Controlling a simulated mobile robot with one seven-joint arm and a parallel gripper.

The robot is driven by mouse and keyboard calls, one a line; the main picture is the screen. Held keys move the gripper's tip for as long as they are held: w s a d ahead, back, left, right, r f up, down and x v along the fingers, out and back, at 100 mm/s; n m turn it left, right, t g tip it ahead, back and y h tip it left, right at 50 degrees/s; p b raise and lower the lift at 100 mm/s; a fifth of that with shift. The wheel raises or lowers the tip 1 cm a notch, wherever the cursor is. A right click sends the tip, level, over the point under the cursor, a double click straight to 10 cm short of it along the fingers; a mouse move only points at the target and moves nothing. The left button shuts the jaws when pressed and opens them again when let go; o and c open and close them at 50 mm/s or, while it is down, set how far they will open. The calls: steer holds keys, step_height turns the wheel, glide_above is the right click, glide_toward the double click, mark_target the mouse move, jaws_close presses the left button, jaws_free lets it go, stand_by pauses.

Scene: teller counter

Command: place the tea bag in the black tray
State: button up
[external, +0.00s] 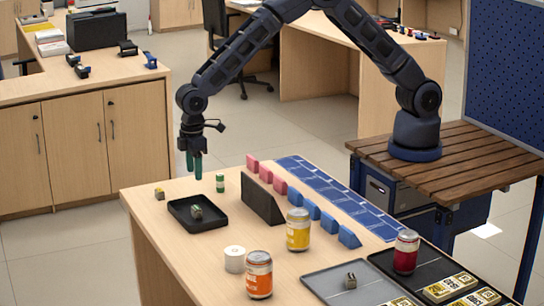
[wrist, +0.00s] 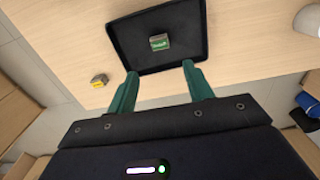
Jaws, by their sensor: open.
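The black tray (external: 222,220) lies near the far left end of the counter; in the wrist view the tray (wrist: 128,42) is just beyond my fingertips. A small packet with a green label (external: 197,211), perhaps the tea bag, lies inside it; the packet also shows in the wrist view (wrist: 159,42). A similar yellow-labelled packet (external: 159,194) lies on the counter outside the tray, left of my fingers in the wrist view (wrist: 99,80). My gripper (external: 194,172) is open and empty, pointing down above the counter behind the tray. Its green fingers (wrist: 160,70) are apart.
A dark upright panel (external: 262,200) stands right of the tray. A green-and-white cylinder (external: 220,183), a white roll (external: 235,259), orange (external: 259,274) and yellow (external: 298,229) cans stand nearby.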

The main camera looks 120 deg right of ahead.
steer(key=s+a+r+t, duration=0.1)
steer(key=s+a+r, duration=0.1)
steer(key=s+r, duration=1.05)
steer(key=s+a+r+t, duration=0.1)
steer(key=s+a+r, duration=0.1)
steer(key=s+r, duration=1.05)
steer(key=s+a+r+t, duration=0.1)
steer(key=s+r, duration=0.1)
steer(key=s, duration=1.3)
steer(key=s+a+r+t, duration=0.1)
steer(key=s+r, duration=0.2)
steer(key=s, duration=1.2)
steer(key=shift+r+t, duration=0.2)
steer(key=shift+t, duration=0.1)
